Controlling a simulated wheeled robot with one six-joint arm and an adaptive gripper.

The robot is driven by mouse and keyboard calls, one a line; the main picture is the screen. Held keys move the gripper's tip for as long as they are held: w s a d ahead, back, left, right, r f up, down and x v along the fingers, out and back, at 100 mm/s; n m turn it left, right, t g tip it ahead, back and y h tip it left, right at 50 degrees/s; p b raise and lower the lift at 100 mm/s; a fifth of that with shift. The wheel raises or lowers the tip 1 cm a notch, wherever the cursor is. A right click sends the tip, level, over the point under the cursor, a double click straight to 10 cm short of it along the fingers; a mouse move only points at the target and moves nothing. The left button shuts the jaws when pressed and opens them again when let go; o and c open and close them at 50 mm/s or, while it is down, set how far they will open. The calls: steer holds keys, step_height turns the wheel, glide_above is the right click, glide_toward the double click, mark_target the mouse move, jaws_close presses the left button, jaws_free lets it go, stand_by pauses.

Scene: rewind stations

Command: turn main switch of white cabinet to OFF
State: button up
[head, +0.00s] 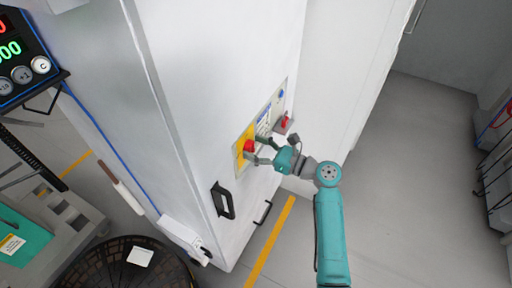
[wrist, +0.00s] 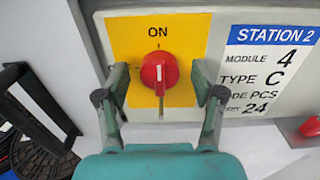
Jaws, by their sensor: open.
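The white cabinet (head: 225,70) stands in the middle of the head view, with a control panel on its side face. The red rotary main switch (wrist: 159,71) sits on a yellow plate (wrist: 190,32) marked ON above it; its handle stands upright, with a pale mark towards ON. The switch also shows in the head view (head: 249,146). My gripper (wrist: 164,84) is open, with one finger on each side of the switch; I cannot tell whether either touches it. The lower part of the yellow plate is partly hidden by my gripper.
A STATION 2 label (wrist: 274,35) is right of the switch, and a second red control (head: 283,122) is further right. A black handle (head: 223,201) is on the cabinet below the panel. Open grey floor (head: 410,190) lies right of my arm.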

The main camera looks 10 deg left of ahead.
steer(key=shift+c, duration=0.3)
steer(key=c, duration=1.1)
steer(key=shift+n, duration=0.4)
steer(key=n, duration=0.3)
steer(key=shift+s, duration=0.1)
steer(key=n, duration=0.4)
steer(key=shift+f, duration=0.1)
steer(key=n, duration=0.5)
steer(key=shift+s+a, duration=0.1)
steer(key=shift+f+n, duration=0.15)
steer(key=shift+n, duration=1.65)
